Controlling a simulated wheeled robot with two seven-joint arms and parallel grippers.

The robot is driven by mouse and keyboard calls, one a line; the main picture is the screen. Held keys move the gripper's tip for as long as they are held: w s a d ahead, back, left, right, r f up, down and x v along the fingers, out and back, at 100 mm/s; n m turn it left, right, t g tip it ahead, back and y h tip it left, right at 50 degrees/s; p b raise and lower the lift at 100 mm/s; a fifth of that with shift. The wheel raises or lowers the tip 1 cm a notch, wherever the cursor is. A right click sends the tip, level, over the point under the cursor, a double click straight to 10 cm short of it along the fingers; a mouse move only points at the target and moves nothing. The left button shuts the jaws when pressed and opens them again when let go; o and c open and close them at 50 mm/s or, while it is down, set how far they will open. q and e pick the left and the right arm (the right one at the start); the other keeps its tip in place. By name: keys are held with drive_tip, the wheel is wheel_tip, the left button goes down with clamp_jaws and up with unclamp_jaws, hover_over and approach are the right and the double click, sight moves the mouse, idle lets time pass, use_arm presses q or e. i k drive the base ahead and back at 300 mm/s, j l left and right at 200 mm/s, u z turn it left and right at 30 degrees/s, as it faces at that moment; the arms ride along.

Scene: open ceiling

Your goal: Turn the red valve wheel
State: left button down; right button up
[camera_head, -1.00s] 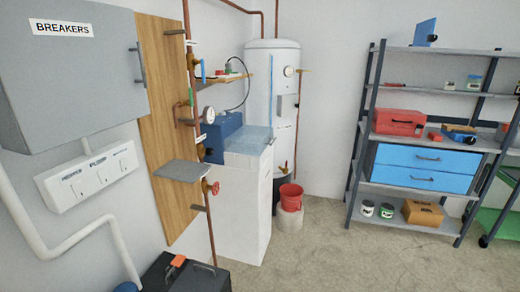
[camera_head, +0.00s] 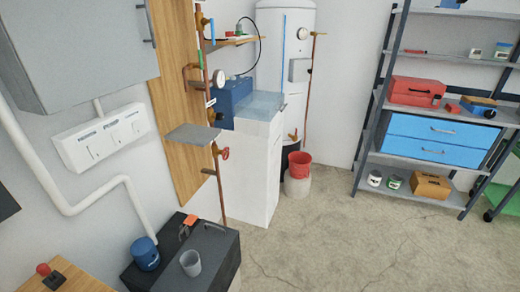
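The red valve wheel (camera_head: 225,153) is small in the head view. It sits on the copper pipe (camera_head: 221,190) in front of the wooden board, just right of a small grey shelf (camera_head: 193,136). It is seen nearly edge-on, and its angle of turn is too small to tell. Neither of my grippers is in view.
A dark chest (camera_head: 218,245) with a grey cup (camera_head: 191,262) and a blue canister (camera_head: 145,253) stands below the valve. A white cabinet (camera_head: 250,175) stands behind it. A wooden table (camera_head: 80,280) is at the lower left. The concrete floor (camera_head: 330,245) at centre right is clear.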

sight(223, 153)
drive_tip(key=i+u, duration=0.15)
drive_tip(key=u, duration=0.25)
drive_tip(key=i+l+u, duration=0.1)
drive_tip(key=u, duration=0.35)
drive_tip(key=i+l+u, duration=0.1)
drive_tip(key=u, duration=0.3)
drive_tip(key=i+l+u, duration=0.1)
drive_tip(key=l+u, duration=0.15)
drive_tip(key=u, duration=0.2)
drive_tip(key=i+l+u, duration=0.2)
drive_tip(key=l, duration=0.6)
drive_tip(key=i+l+u, duration=0.15)
drive_tip(key=l, duration=0.65)
drive_tip(key=i+l+u, duration=0.2)
drive_tip(key=l, duration=0.6)
drive_tip(key=l+u, duration=0.2)
drive_tip(key=l, duration=0.65)
drive_tip(key=i+l, duration=0.1)
drive_tip(key=l, duration=0.55)
